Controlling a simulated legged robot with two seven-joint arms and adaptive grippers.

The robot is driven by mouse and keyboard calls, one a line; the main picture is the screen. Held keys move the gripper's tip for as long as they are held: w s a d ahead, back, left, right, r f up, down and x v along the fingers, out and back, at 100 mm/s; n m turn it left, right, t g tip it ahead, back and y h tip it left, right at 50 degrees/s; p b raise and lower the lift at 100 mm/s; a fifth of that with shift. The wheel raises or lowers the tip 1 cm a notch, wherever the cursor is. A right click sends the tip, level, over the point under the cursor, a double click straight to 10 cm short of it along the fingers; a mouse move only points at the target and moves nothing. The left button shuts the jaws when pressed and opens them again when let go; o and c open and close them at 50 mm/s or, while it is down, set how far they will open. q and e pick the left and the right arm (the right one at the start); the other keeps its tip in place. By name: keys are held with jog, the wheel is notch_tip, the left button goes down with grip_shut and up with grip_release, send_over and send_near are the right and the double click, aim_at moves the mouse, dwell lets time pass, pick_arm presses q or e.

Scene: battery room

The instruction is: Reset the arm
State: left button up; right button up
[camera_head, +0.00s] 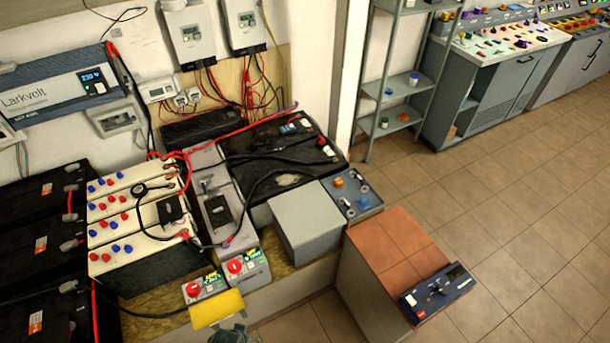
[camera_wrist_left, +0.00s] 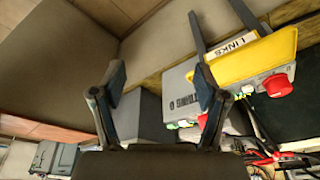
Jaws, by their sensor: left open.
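My left gripper (camera_wrist_left: 162,84) shows in the left wrist view with its two dark fingers spread apart and nothing between them. Beyond the fingers are a grey box (camera_wrist_left: 140,115) and a control box with a red knob (camera_wrist_left: 279,86) and a yellow flap (camera_wrist_left: 255,58). The flap also shows in the head view (camera_head: 216,308), at the front edge of the battery bench. A small dark greenish part sits just below it at the bottom edge; I cannot tell whether it is my gripper. My right gripper is in neither view.
White-topped batteries (camera_head: 135,210), black batteries (camera_head: 40,245) and loose cables crowd the bench. A tiled-top block (camera_head: 385,240) with a dark blue device (camera_head: 437,292) stands to the right. A shelf rack (camera_head: 400,85) and consoles (camera_head: 500,55) are behind. The tiled floor (camera_head: 500,190) is clear.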

pick_arm(q)
jog(key=s+f+g, duration=0.1)
jog(key=s+f, duration=0.2)
jog(key=f, duration=0.7)
jog(key=s+f, duration=0.3)
jog(key=f, duration=0.8)
jog(key=s+a+f+g, duration=0.1)
jog(key=s+a+f, duration=0.2)
jog(key=s+f, duration=0.8)
jog(key=s, duration=0.4)
jog(key=shift+s+a, duration=0.15)
jog(key=shift+a, duration=0.05)
jog(key=shift+a+f, duration=0.1)
